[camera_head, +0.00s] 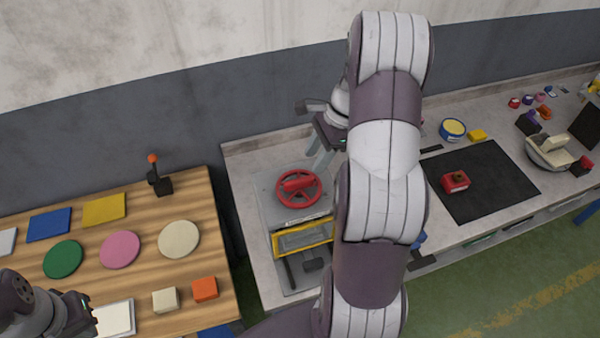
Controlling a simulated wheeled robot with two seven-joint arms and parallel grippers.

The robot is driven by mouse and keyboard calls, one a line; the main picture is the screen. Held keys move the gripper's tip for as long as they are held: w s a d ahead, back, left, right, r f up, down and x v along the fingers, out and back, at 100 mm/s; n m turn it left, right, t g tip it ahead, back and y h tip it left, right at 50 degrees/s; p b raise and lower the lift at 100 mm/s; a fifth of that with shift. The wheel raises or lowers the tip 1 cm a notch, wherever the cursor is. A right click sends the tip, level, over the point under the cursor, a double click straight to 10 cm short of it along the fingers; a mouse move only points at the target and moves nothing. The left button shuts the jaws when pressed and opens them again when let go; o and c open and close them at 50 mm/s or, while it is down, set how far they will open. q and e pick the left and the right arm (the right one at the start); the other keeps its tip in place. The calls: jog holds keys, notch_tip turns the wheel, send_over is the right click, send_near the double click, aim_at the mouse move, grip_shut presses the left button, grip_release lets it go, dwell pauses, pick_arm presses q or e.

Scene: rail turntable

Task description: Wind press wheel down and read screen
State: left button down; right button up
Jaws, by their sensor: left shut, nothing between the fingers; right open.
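The red press wheel (298,187) sits on top of a grey press (275,215) on the light counter, with a red bar across its hub. A yellow-framed panel (302,238) is at the press's front; I cannot read anything on it. My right gripper (318,162) is open, fingers pointing down, just behind and right of the wheel, and appears apart from it. My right arm hides the area right of the press. Which surface is the screen is unclear.
The wooden table (205,255) holds coloured discs, squares, two blocks and a lever (158,178) with an orange knob. Right of my arm, a black mat (490,190) bears a red object (455,181). A scale-like device (548,152) and a dark panel (587,125) stand farther right.

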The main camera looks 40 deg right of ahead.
aim_at(300, 179)
jog(key=f, duration=0.1)
jog(key=w+a+f+p, duration=0.1)
jog(key=f, duration=0.1)
jog(key=w+f, duration=0.1)
jog(key=shift+w+a+f+p, duration=0.1)
jog(key=shift+a+f+p, duration=0.15)
jog(key=shift+p, duration=0.1)
jog(key=x, duration=0.2)
jog(key=p+x, duration=0.1)
jog(key=shift+a+f, duration=0.1)
jog(key=shift+f, duration=0.3)
jog(key=shift+s+a+f, duration=0.15)
jog(key=shift+s+f, duration=0.05)
jog(key=shift+s, duration=0.25)
jog(key=shift+w+f, duration=0.1)
jog(key=shift+w, duration=0.2)
jog(key=shift+c, duration=0.9)
jog(key=shift+w, duration=0.1)
jog(key=c, duration=0.5)
pick_arm(q)
jog(key=r, duration=0.1)
jog(key=w+r, duration=0.1)
jog(key=r, duration=0.1)
jog(key=shift+w+d+r, duration=0.15)
jog(key=shift+r, duration=0.05)
pick_arm(e)
grip_shut()
